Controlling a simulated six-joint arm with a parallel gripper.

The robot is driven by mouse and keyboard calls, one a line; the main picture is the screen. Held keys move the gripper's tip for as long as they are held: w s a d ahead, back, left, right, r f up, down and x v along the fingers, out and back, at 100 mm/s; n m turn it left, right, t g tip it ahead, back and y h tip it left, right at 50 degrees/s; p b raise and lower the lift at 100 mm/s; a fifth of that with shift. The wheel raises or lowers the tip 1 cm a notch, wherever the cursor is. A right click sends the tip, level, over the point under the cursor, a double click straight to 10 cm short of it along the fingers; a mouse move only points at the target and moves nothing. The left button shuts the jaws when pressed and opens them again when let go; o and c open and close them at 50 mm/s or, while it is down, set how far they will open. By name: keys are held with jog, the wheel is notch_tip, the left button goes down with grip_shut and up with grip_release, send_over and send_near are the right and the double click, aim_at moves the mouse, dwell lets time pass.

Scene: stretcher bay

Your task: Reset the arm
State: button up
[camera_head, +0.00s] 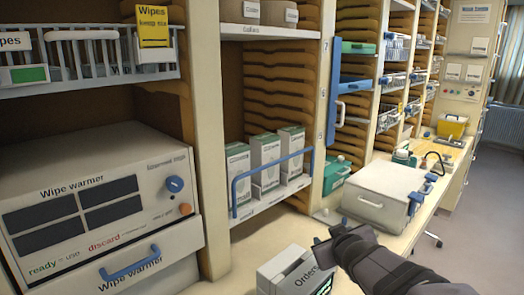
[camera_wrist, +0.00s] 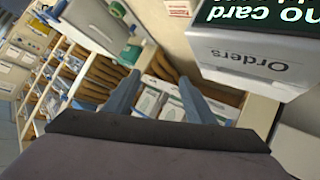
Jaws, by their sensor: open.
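My gripper (camera_head: 328,236) is at the lower middle of the head view, at the end of my dark grey arm, which comes in from the lower right. It is above the counter, beside the grey box marked Orders (camera_head: 290,272), and looks empty. In the wrist view, the two blue-grey fingers of my gripper (camera_wrist: 158,92) stand apart with nothing held between them. The Orders box also shows at the upper right of the wrist view (camera_wrist: 240,62), apart from the fingers. My arm hides part of the counter and the box's right side.
A wipe warmer (camera_head: 95,205) stands at the left. White cartons (camera_head: 265,160) stand behind a blue rail (camera_head: 275,178) in the shelf. A pale lidded case (camera_head: 385,192) with blue latches is on the counter right of the gripper. A yellow bin (camera_head: 452,127) stands farther back.

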jog(key=s+d+f+m+g+h, duration=0.25)
jog(key=s+d+f, duration=0.2)
jog(key=d, duration=0.25)
jog(key=s+a+f+g+y, duration=0.1)
jog(key=s+a+f+g, duration=0.2)
jog(key=s+f, duration=0.2)
jog(key=s+a+f+m+g+y, duration=0.1)
jog(key=s+a+f+g, duration=0.2)
jog(key=s, duration=0.8)
jog(key=s+a+f+g+y+p, duration=0.1)
jog(key=s+a+f+g, duration=0.2)
jog(key=s+f, duration=0.4)
jog(key=shift+s+a+f, duration=0.35)
jog(key=shift+s, duration=0.7)
jog(key=shift+m+g, duration=0.25)
